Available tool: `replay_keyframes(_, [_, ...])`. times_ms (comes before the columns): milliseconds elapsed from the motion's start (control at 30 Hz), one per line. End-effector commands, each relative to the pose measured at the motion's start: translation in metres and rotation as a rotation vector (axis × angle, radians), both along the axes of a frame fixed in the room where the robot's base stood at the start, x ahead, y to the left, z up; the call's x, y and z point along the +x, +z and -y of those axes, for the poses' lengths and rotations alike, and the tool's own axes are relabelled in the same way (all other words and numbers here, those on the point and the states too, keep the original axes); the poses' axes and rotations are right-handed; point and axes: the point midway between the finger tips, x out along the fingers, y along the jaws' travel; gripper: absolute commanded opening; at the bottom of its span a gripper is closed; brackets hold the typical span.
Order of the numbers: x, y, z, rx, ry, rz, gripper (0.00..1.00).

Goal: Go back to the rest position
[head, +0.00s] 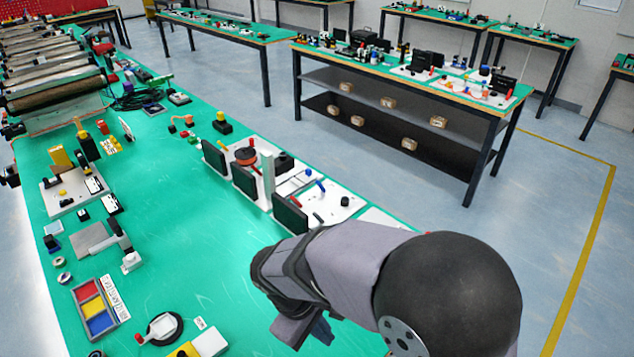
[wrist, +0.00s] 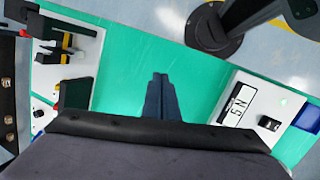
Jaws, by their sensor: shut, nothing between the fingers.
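My gripper (wrist: 160,82) shows in the wrist view with its two dark fingers together and nothing between them. It hangs above a bare strip of the green table top (wrist: 135,50). In the head view my arm reaches in from the lower right, and the gripper (head: 322,330) is partly hidden under my wrist, over the right part of the green table (head: 190,240). The fingertips look clear of any object.
A tray with red, yellow and blue compartments (head: 110,295) lies at the table's left front. White boards with black screens (head: 290,214) line the right edge. A conveyor (head: 55,95) stands at the far left. The table's middle is mostly clear.

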Motion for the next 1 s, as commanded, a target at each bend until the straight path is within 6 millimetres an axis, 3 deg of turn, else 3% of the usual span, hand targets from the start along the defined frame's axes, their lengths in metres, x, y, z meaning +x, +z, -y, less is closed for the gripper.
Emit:
replay_keyframes(33, [-0.002,0.002,0.022,0.034,-0.105,-0.002,0.00])
replay_keyframes(200, [-0.018,0.004,0.077,0.147,-0.430,0.003,0.00])
replay_keyframes(400, [-0.039,0.004,0.118,0.254,-0.746,0.038,0.00])
replay_keyframes(633, [-0.052,0.003,0.137,0.313,-0.931,0.072,0.00])
replay_keyframes(1000, [-0.054,0.003,0.139,0.322,-0.956,0.077,0.00])
